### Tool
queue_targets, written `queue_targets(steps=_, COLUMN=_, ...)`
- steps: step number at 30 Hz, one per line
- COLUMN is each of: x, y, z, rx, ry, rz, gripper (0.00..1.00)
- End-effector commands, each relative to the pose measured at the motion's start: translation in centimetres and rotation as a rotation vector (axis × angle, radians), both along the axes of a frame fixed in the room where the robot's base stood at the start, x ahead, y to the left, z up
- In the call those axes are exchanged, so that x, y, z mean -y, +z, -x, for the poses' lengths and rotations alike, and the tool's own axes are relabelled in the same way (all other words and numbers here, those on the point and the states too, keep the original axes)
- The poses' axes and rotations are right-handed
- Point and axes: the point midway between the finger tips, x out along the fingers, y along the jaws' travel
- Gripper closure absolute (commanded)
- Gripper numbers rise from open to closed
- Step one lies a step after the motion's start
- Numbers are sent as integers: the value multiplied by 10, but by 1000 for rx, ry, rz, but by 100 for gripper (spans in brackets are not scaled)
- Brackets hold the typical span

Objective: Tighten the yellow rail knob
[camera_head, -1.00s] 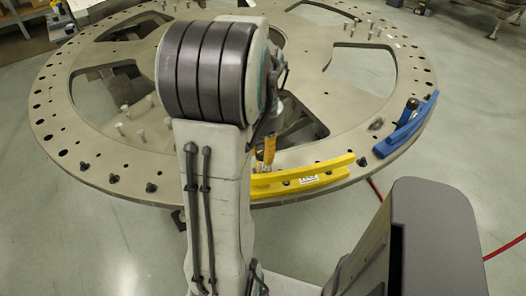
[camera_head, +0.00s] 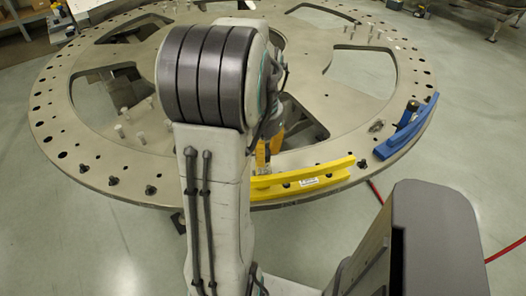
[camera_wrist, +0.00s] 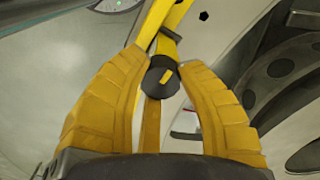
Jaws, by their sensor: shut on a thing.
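The yellow rail (camera_head: 318,177) lies along the near edge of the round metal plate, partly hidden behind my arm. My gripper (camera_head: 264,156) is at the rail's left part, mostly behind my arm. In the wrist view the two orange fingers of my gripper (camera_wrist: 163,72) stand on either side of a round black knob (camera_wrist: 157,86) with a yellow mark on its face. The gripper is shut on this knob. The yellow rail (camera_wrist: 160,22) runs away from the knob towards the top of the wrist view.
The round plate (camera_head: 345,110) has large cut-outs and several holes around its rim. A blue rail (camera_head: 408,132) sits on the rim to the right. Several upright bolts (camera_head: 125,131) stand on the plate's left. A red cable (camera_head: 505,248) lies on the floor at the right.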

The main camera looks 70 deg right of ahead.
Motion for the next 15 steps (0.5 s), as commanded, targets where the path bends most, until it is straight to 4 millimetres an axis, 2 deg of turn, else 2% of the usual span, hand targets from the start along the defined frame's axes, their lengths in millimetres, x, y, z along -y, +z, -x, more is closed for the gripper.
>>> queue_targets(steps=11, x=-2, y=-2, z=0, rx=-2, ry=-5, rz=-10, gripper=98)
queue_targets(steps=12, x=-2, y=-2, z=0, rx=-2, ry=-5, rz=-10, gripper=63)
queue_targets(steps=15, x=-2, y=-2, z=0, rx=-2, ry=-4, rz=-8, gripper=54)
